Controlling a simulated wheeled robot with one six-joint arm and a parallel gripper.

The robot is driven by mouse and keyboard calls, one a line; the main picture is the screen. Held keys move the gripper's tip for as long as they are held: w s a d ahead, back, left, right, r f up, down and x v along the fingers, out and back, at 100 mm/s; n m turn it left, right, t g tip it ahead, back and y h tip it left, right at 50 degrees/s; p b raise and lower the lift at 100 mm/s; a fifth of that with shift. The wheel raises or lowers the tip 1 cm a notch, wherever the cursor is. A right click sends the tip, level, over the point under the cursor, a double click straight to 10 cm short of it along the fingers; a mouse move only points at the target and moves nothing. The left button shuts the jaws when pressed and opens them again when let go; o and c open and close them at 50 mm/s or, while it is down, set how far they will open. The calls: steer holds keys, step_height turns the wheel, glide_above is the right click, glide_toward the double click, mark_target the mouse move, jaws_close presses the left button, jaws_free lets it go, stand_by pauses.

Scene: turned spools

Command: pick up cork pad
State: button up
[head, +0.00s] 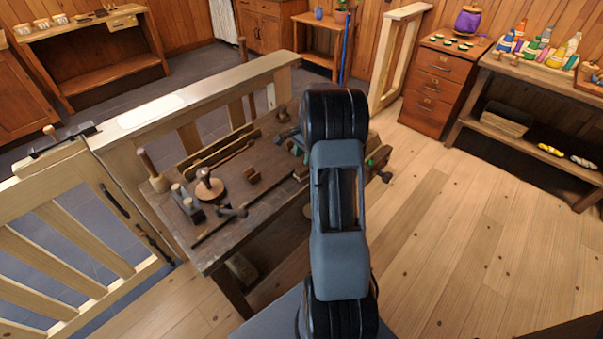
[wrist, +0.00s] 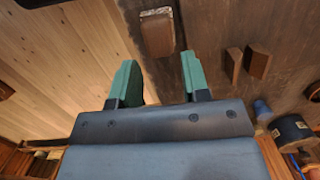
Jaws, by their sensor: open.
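I cannot surely tell which thing is the cork pad. A brown block with a paler rounded end (wrist: 157,35) lies ahead of my gripper at the workbench edge in the wrist view, roughly in line with the gap. My gripper (wrist: 159,82) is open, with two green fingers apart and nothing between them. In the head view my arm hides most of the gripper and part of the bench. A round brown disc (head: 211,194) with a small knobbed piece on it lies on the left part of the workbench (head: 275,190), away from my gripper.
Two small brown blocks (wrist: 246,64) stand on the bench beside my gripper in the wrist view. A dark blue cylinder (wrist: 290,131) is close by at right. Tools and wooden strips (head: 215,155) crowd the bench. A pale railing (head: 190,100) runs behind. Floor (head: 470,240) at right is clear.

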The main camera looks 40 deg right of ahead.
mark_target(302, 168)
steer(key=shift+s+a+f, duration=0.1)
steer(key=shift+a+f, duration=0.1)
steer(key=shift+f, duration=0.7)
steer(key=shift+w+a+f, duration=0.1)
steer(key=shift+a+f, duration=0.1)
steer(key=shift+f, duration=0.75)
steer(key=shift+s+a+f, duration=0.1)
steer(key=shift+a+f, duration=0.1)
steer(key=shift+f, duration=0.7)
steer(key=c, duration=0.6)
